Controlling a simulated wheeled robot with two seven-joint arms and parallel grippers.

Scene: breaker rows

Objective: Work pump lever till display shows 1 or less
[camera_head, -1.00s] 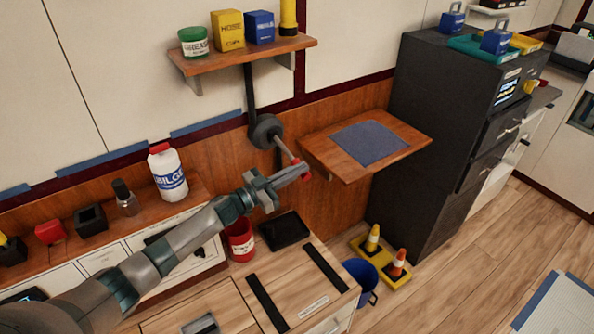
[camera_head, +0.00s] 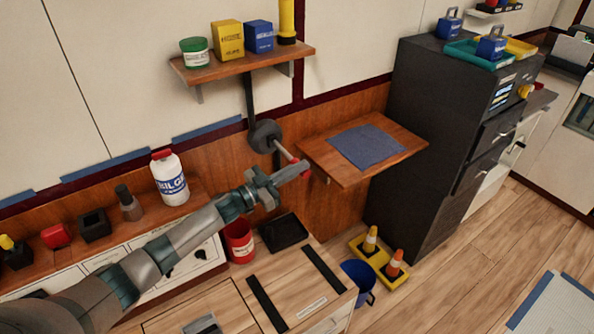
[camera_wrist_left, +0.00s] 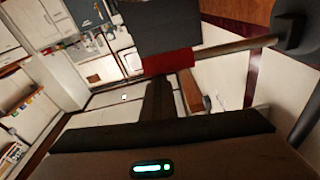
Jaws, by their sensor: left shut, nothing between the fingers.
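The pump lever is a pale rod with a red end grip (camera_head: 305,173), running down to the right from a dark round pivot (camera_head: 266,136) on the wall. My left gripper (camera_head: 298,170) is shut with nothing in it, its fingertips overlapping the red grip in the head view. In the left wrist view the red grip (camera_wrist_left: 168,63) lies just beyond my shut fingers (camera_wrist_left: 160,95); I cannot tell whether they touch. A small lit display (camera_head: 502,95) is on the dark cabinet; its text is too small to read. My right gripper is not in view.
A wooden wall shelf with a blue mat (camera_head: 366,145) is right of the lever. An upper shelf (camera_head: 245,65) holds several containers. A white bottle (camera_head: 169,177) stands left of my arm. A red can (camera_head: 239,241) and black tray (camera_head: 284,233) are below it.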

